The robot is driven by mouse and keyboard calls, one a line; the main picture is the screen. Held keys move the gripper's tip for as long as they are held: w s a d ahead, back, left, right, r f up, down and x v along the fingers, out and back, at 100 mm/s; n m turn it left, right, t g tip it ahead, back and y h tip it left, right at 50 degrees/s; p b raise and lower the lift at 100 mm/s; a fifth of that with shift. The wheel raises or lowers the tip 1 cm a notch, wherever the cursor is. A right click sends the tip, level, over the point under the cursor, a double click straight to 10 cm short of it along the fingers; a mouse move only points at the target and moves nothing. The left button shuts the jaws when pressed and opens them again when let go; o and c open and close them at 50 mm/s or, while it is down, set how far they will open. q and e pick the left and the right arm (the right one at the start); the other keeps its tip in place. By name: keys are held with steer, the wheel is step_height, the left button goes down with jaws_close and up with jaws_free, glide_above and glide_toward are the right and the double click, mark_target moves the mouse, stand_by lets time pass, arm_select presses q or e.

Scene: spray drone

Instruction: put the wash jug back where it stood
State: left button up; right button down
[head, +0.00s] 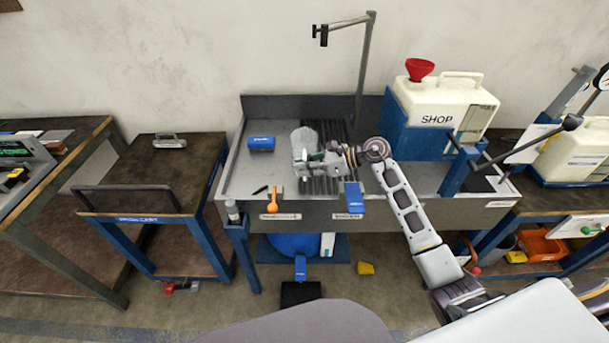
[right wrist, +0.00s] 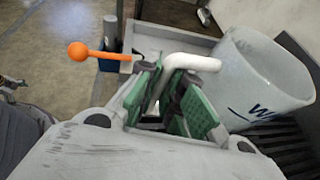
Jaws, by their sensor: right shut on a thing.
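The wash jug (head: 304,137) is a pale, translucent white jug with dark lettering, near the left edge of the slatted drain rack in the head view. In the right wrist view the jug (right wrist: 262,82) is at the right, with its white handle (right wrist: 190,62) curving towards my fingers. My right gripper (head: 318,160) is shut on the jug's handle, its green finger pads (right wrist: 172,108) on either side of it. The gripper hides part of the jug in the head view. Whether the jug touches the surface below I cannot tell. My left gripper is not in view.
The grey wash bench (head: 236,180) carries a blue box (head: 261,143) at left and the dark drain rack (head: 338,132). An orange ball-topped lever (head: 273,199) stands at its front edge. A SHOP container (head: 437,105) with a red funnel stands at right. The bench's left part has bare room.

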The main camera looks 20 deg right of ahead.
mark_target(304, 179)
step_height(304, 179, down, 3)
steer(key=shift+f, duration=0.35)
steer(key=c, duration=1.8)
jaws_free()
steer(key=shift+c, duration=0.2)
steer(key=shift+o, duration=1.4)
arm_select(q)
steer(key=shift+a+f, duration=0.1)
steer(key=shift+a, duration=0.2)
